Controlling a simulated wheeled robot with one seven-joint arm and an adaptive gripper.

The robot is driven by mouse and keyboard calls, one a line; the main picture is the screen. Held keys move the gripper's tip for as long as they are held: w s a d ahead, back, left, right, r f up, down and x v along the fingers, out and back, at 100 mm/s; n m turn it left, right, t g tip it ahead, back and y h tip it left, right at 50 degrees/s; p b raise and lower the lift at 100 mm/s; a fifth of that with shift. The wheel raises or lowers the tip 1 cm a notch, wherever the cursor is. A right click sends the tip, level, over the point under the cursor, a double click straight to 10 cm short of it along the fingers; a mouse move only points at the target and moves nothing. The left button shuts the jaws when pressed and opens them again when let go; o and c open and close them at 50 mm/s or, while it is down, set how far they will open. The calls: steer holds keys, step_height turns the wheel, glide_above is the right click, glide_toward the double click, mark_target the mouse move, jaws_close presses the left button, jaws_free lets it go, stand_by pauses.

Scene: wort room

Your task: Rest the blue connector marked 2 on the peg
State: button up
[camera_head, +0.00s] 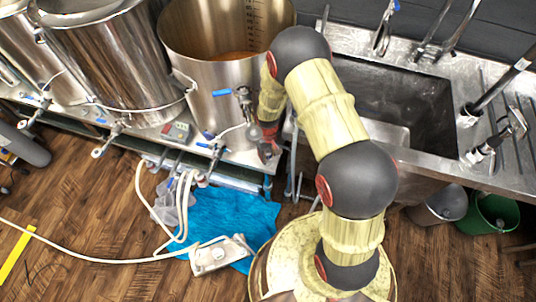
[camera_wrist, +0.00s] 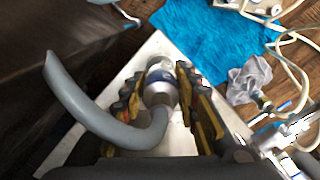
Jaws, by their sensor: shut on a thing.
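My gripper (camera_wrist: 160,80) is shut on a connector (camera_wrist: 160,88) at the end of a grey hose (camera_wrist: 92,118). The connector has a pale metallic body and a dull blue band, and sits between the two dark, yellow-padded fingers in the wrist view. No number is legible on it. The hose bends from the connector toward the left of that view. In the head view my gripper (camera_head: 268,138) is low beside the big open kettle (camera_head: 222,92), at the right end of the bench; the connector is too small to make out there. I cannot pick out the peg in either view.
A steel sink (camera_head: 400,105) stands right of my arm. Kettles with blue-handled valves (camera_head: 220,93) line the bench at left. A green bucket (camera_head: 492,214) stands at right.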

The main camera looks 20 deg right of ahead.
steer(key=shift+f+b, duration=0.75)
steer(key=shift+f, duration=0.4)
steer(key=o, duration=1.3)
steer(key=shift+o, duration=0.3)
step_height(320, 180, up, 12)
steer(key=shift+f, duration=0.1)
